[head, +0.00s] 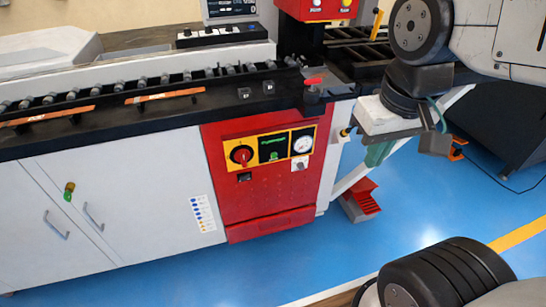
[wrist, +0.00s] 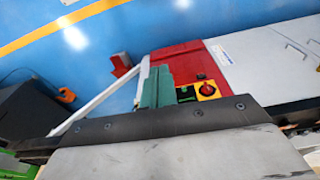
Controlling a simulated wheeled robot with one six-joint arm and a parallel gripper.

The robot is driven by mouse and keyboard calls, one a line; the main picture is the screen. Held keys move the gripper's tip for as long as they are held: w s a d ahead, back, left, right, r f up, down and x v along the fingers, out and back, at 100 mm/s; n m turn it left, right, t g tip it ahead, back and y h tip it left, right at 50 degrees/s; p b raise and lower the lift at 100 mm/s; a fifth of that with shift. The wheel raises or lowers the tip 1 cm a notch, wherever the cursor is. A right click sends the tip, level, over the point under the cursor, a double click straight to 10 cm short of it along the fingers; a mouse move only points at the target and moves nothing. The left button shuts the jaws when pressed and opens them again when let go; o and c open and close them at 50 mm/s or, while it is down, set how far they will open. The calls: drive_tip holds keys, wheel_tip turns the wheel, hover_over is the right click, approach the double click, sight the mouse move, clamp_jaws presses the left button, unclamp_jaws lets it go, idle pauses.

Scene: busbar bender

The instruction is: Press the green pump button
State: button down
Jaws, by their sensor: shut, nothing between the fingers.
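The green pump button (head: 273,156) is a small green spot on a black plate with green lettering, in the yellow-framed control strip of the red panel (head: 262,195) in the head view. My gripper (head: 377,157) has teal fingers and hangs to the right of the panel, apart from it. In the wrist view my gripper (wrist: 157,73) is shut and empty, and its fingers overlap the red panel (wrist: 190,62). The black plate (wrist: 186,94) shows just right of them, partly covered. The button itself cannot be made out in the wrist view.
A red rotary switch (head: 241,154) is left of the button and a round gauge (head: 302,144) right of it. A black machine bed (head: 150,110) juts out above the panel. A red foot pedal (head: 362,196) stands on the blue floor, which is open before the panel.

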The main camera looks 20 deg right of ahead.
sight(274, 156)
drive_tip(key=w+d+f+m+t, duration=0.1)
drive_tip(key=w+f+m+t, duration=0.15)
drive_tip(key=w+f, duration=0.7)
drive_tip(key=w+d+f+m+t, duration=0.1)
drive_tip(key=w+d+f+m, duration=0.3)
drive_tip(key=w, duration=1)
drive_tip(key=w+a+f+m+t+y, duration=0.1)
drive_tip(key=w+a+f, duration=0.1)
drive_tip(key=f, duration=0.6)
drive_tip(key=w+a+f+m+t+y, duration=0.1)
drive_tip(key=w+a+f, duration=0.1)
drive_tip(key=f, duration=0.5)
drive_tip(key=w+a+f+m+t+y, duration=0.2)
drive_tip(key=a+f, duration=0.2)
drive_tip(key=f, duration=0.4)
drive_tip(key=shift+w+f, duration=0.35)
drive_tip(key=w, duration=0.9)
drive_tip(key=shift+d, duration=0.1)
drive_tip(key=shift+w, duration=0.35)
